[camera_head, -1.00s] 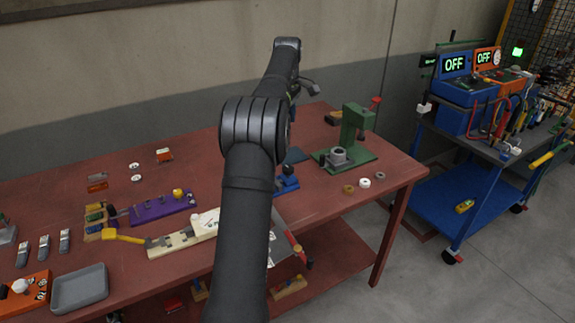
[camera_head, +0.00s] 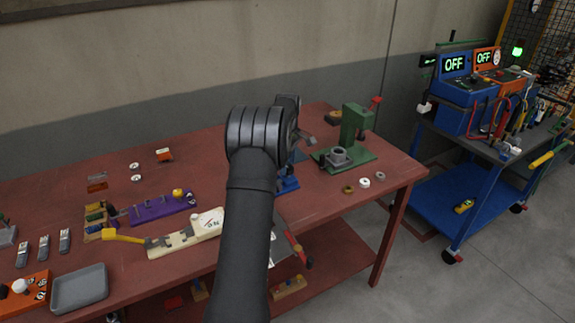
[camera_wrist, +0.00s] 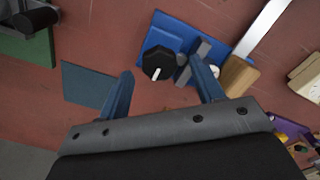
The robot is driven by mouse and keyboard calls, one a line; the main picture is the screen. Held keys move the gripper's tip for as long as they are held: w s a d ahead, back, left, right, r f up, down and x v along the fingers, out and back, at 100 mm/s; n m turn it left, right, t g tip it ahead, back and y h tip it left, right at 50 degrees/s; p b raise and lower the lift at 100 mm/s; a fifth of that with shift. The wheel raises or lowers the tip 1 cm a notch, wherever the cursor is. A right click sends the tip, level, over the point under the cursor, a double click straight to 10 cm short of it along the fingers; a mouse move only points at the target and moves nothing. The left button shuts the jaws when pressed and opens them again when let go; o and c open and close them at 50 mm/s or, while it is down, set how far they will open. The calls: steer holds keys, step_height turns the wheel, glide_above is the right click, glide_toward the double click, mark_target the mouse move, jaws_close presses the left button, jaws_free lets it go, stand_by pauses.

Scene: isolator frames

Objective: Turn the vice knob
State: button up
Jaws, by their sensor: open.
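The blue vice (camera_wrist: 175,32) lies on the red table, with a black knob (camera_wrist: 158,62) that bears a white mark. In the head view the vice (camera_head: 288,184) is largely hidden behind my arm. My gripper (camera_wrist: 161,66) is open, its two blue fingers apart and empty. In the wrist view the knob appears between the fingertips; I cannot tell how far the tips are above it. In the head view only a small part of my gripper (camera_head: 306,139) shows past the arm.
A green press (camera_head: 354,128) stands to the right of the vice. A blue-grey plate (camera_wrist: 85,83) lies close to the vice. A wooden block (camera_wrist: 238,74) and a metal bar (camera_wrist: 264,28) are on its other side. A purple fixture (camera_head: 160,208) stands further left.

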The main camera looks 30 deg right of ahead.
steer(key=shift+f, duration=0.6)
steer(key=c, duration=1)
